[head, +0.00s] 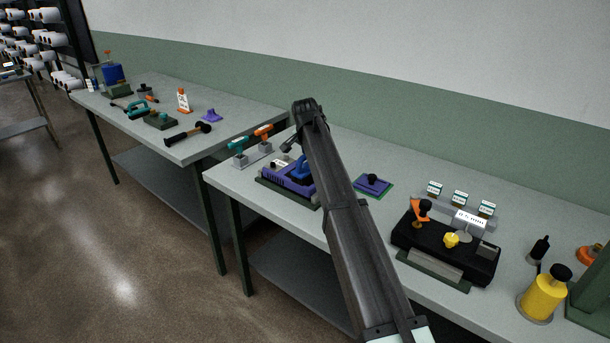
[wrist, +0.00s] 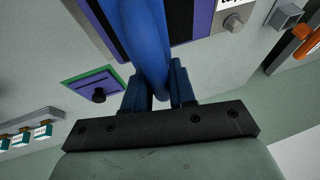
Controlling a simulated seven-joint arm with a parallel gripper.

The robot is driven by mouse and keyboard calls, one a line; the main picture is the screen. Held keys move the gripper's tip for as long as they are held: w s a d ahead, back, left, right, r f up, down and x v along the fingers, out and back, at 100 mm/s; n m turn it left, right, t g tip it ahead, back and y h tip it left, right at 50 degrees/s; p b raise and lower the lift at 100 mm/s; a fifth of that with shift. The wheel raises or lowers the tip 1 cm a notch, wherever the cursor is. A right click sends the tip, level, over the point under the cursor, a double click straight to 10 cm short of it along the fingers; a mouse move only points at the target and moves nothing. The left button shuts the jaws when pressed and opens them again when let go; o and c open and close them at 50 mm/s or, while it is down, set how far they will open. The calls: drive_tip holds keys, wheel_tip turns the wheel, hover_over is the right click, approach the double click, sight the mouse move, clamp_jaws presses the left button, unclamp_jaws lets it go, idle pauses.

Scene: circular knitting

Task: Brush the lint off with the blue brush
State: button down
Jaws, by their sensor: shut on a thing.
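My gripper (wrist: 160,88) is shut on the blue brush (wrist: 146,35), whose handle rises between the two dark blue fingers in the wrist view. The brush reaches over a purple-framed machine with a dark top (wrist: 203,22). In the head view the purple machine (head: 284,182) sits on a green base at the left end of the near table, and a blue part (head: 299,168) shows over it beside my arm. My arm hides the machine's right side. I cannot tell whether the bristles touch the machine. No lint can be made out.
A purple block with a black knob on a green mat (head: 373,184) lies right of the machine. A stand with teal and orange tools (head: 250,153) is behind left. A black machine (head: 446,246) and yellow bottle (head: 543,294) stand farther right.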

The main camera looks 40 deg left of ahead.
drive_tip(key=shift+f, duration=0.1)
drive_tip(key=shift+a, duration=1.35)
drive_tip(key=c, duration=1.4)
unclamp_jaws()
drive_tip(key=shift+c, duration=0.2)
clamp_jaws()
drive_tip(key=shift+d, duration=1.4)
